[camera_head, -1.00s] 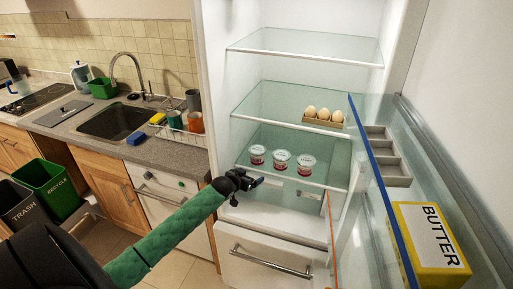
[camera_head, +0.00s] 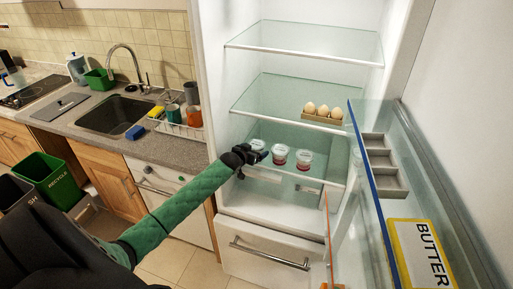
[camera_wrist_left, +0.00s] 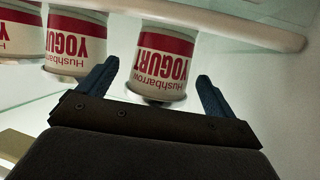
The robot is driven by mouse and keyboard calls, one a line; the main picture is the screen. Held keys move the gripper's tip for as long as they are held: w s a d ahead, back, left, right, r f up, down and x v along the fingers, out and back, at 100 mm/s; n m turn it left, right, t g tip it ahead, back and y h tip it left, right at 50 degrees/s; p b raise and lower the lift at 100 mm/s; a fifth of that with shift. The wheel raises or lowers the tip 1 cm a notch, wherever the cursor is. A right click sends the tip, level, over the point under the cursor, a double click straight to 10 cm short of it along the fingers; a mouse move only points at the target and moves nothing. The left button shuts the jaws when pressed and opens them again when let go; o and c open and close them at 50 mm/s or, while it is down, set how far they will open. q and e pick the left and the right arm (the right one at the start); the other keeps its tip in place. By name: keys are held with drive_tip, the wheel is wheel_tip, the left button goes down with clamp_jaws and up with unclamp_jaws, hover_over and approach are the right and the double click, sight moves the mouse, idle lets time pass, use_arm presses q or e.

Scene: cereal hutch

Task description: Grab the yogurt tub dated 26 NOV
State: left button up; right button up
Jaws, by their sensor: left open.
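Three white yogurt tubs with red bands stand in a row on a glass fridge shelf (camera_head: 325,172): a left tub (camera_head: 257,144), a middle tub (camera_head: 280,154) and a right tub (camera_head: 304,159). My left gripper (camera_head: 264,155) is open at the left tub and hides part of it. In the left wrist view, upside down, one tub (camera_wrist_left: 163,62) shows between and beyond the open fingers, with a second tub (camera_wrist_left: 75,45) and a third tub (camera_wrist_left: 20,32) to its left. Their labels read "Hushbarrow YOGURT". No date is readable. My right gripper is not in view.
A carton of eggs (camera_head: 322,116) stands on the shelf above. The open fridge door, at right, holds a grey tray (camera_head: 384,165) and a butter box (camera_head: 420,255). A drawer (camera_head: 265,255) is below. The counter and sink (camera_head: 112,114) are left of the fridge.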

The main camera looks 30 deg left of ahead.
use_arm(q)
drive_tip(key=shift+p+x, duration=0.4)
drive_tip(key=shift+x, duration=0.5)
drive_tip(key=shift+w+a+f, duration=0.1)
drive_tip(key=shift+w+f, duration=0.2)
drive_tip(key=shift+w, duration=0.05)
drive_tip(key=shift+s+r, duration=0.1)
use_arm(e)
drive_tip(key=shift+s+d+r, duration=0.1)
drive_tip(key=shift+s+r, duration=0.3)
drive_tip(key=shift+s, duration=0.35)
use_arm(q)
drive_tip(key=shift+c, duration=1.1)
drive_tip(key=c, duration=0.9)
